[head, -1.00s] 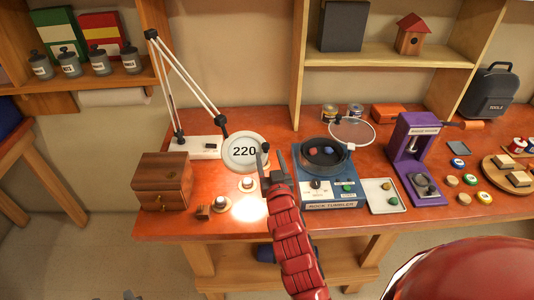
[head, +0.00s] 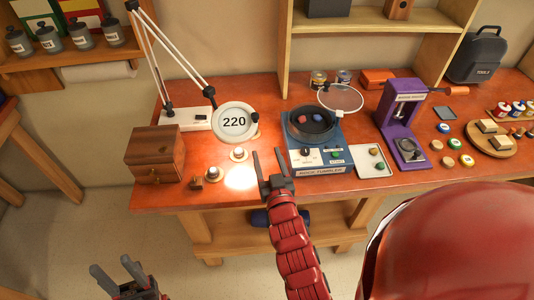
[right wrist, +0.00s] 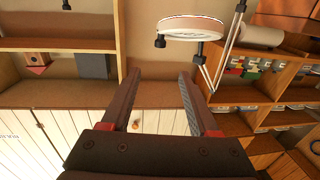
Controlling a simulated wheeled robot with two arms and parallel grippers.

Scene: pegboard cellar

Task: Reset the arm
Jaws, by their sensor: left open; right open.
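My right gripper (head: 268,154) is in the middle of the head view, in front of the rock tumbler. It is open, with nothing between its fingers; the right wrist view also shows its two fingers apart and empty (right wrist: 158,76). My left gripper (head: 111,265) is at the lower left of the head view, over the floor and clear of the bench. It is open and empty.
The rock tumbler (head: 318,158), magnifier lamp (head: 234,122), wooden box (head: 155,155), small tray (head: 370,162) and purple press (head: 401,118) stand on the bench (head: 220,188). Shelves are behind. The floor (head: 70,240) at the left is clear.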

